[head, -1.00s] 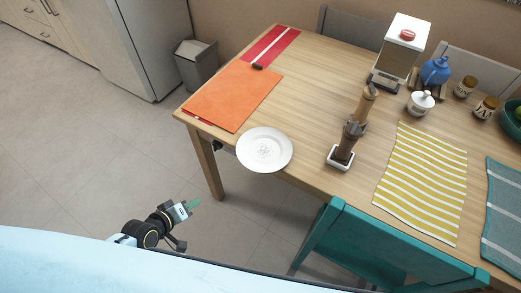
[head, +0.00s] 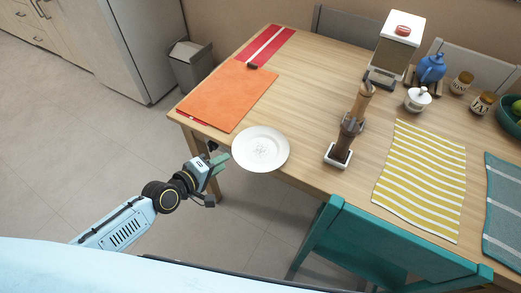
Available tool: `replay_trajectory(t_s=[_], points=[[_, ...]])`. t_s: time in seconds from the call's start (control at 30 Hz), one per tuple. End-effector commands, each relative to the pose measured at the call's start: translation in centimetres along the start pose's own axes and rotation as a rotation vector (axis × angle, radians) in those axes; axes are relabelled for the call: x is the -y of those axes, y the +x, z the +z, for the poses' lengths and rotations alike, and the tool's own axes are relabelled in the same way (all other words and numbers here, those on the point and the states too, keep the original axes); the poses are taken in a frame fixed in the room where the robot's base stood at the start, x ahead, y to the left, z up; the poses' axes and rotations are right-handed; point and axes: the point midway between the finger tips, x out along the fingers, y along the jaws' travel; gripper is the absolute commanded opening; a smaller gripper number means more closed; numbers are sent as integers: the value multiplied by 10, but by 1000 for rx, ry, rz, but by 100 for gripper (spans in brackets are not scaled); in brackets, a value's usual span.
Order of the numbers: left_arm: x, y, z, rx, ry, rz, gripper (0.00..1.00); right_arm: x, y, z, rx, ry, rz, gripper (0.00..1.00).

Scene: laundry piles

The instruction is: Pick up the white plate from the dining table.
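The white plate (head: 261,149) lies at the near left edge of the wooden dining table (head: 310,95), its rim reaching over the edge. My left gripper (head: 218,163) is just left of the plate, off the table's edge, with its greenish fingertips pointing toward the plate's rim. I cannot tell whether the fingertips touch the rim, or how far apart the fingers are. My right gripper does not show.
An orange placemat (head: 228,96) lies behind the plate. Pepper mills on a white tray (head: 337,158) stand to its right, with a yellow striped mat (head: 420,180) beyond. A teal chair (head: 370,245) stands at the front edge. A grey bin (head: 190,66) stands behind left.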

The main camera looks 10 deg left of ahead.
Motion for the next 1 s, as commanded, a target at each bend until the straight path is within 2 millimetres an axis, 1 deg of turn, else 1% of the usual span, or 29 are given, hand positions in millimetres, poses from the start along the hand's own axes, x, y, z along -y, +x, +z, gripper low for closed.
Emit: replay_trajectory(t_s=[0.2,0.3,0.43,0.63,0.87,1.0], points=[[4,32,3,-1,1,2,30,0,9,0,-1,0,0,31],[4,44,3,-1,1,2,30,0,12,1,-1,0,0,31],[4,51,3,-1,1,0,30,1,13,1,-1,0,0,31],[4,50,3,-1,1,0,30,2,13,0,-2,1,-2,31],[4,50,3,-1,1,0,0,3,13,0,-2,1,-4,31],[4,50,3,-1,1,-1,0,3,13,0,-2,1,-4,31]])
